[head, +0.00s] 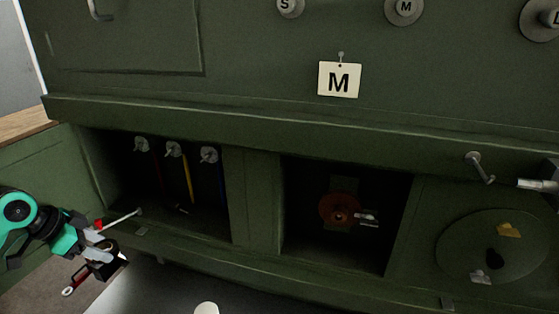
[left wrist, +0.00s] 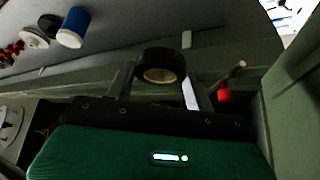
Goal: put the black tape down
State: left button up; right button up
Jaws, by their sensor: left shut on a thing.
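The black tape (left wrist: 160,56) is a dark roll with a tan core, held between the two fingers of my left gripper (left wrist: 160,88) in the left wrist view. In the head view my left gripper (head: 95,250) is at the lower left, in front of the cabinet's left compartment. A dark shape at its fingers there is probably the tape, seen small and partly hidden. The tape is held off the surfaces around it, as far as I can tell.
A rod with a red end (head: 120,218) is close by my gripper.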

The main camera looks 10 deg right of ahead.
pick_arm(q)
jog(key=shift+a+r, duration=0.5)
jog(key=shift+a, duration=0.05)
jog(key=p, duration=0.4)
send_over(130, 300)
jog(key=s+a, duration=0.1)
jog(key=a, duration=0.1)
jog(key=f, duration=1.6)
jog(key=shift+s+d, duration=0.2)
notch_tip(130, 300, down, 4)
jog(key=shift+r+p, duration=0.1)
jog(key=shift+p, duration=0.75)
jog(key=shift+f, duration=0.3)
jog(key=o, duration=1)
